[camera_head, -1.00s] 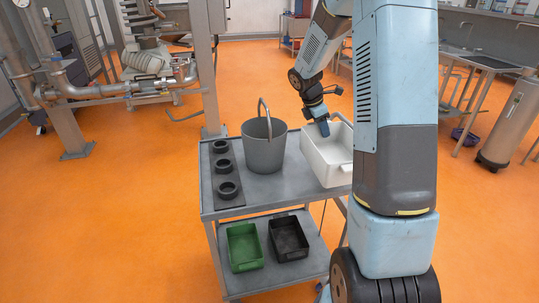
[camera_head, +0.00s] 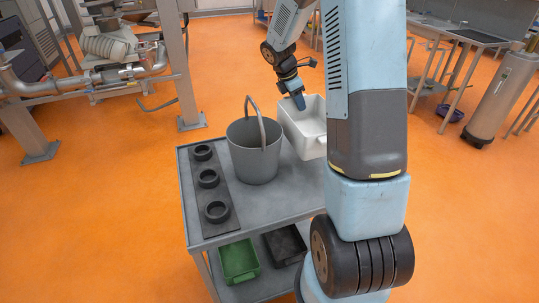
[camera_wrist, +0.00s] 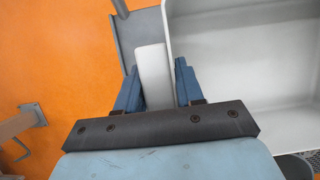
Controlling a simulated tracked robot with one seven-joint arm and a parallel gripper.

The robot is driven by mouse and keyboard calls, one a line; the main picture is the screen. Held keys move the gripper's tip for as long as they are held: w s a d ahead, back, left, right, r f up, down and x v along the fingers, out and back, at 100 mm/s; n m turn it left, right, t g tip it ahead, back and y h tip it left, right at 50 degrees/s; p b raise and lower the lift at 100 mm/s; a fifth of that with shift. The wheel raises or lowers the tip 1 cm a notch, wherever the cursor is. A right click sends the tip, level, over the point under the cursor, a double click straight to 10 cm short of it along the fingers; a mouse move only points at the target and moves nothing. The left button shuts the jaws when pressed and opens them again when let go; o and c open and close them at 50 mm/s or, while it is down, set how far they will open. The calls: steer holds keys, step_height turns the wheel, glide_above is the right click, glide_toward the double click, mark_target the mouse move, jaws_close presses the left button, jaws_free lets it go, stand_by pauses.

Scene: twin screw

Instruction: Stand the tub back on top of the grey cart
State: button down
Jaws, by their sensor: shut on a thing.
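The white tub (camera_head: 315,143) is an open rectangular box with its rim up, near the back right of the grey cart (camera_head: 275,199). It appears raised off the cart top, beside the grey bucket. My arm hides part of its right side. My gripper (camera_head: 299,104) points down at the tub's far-left rim. In the wrist view my gripper (camera_wrist: 158,82) is shut on a pale tab or wall edge of the tub, and the tub's empty inside (camera_wrist: 245,65) fills the right. The tub's underside is hidden.
The grey bucket (camera_head: 253,155) with an upright handle stands on the cart top. A green bin (camera_head: 239,260) and a black bin (camera_head: 285,244) are on the lower shelf. The cart's front top is clear.

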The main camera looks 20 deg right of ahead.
step_height(320, 180, down, 10)
steer(key=shift+r, duration=0.1)
stand_by(0.4)
steer(key=c, duration=0.7)
jaws_free()
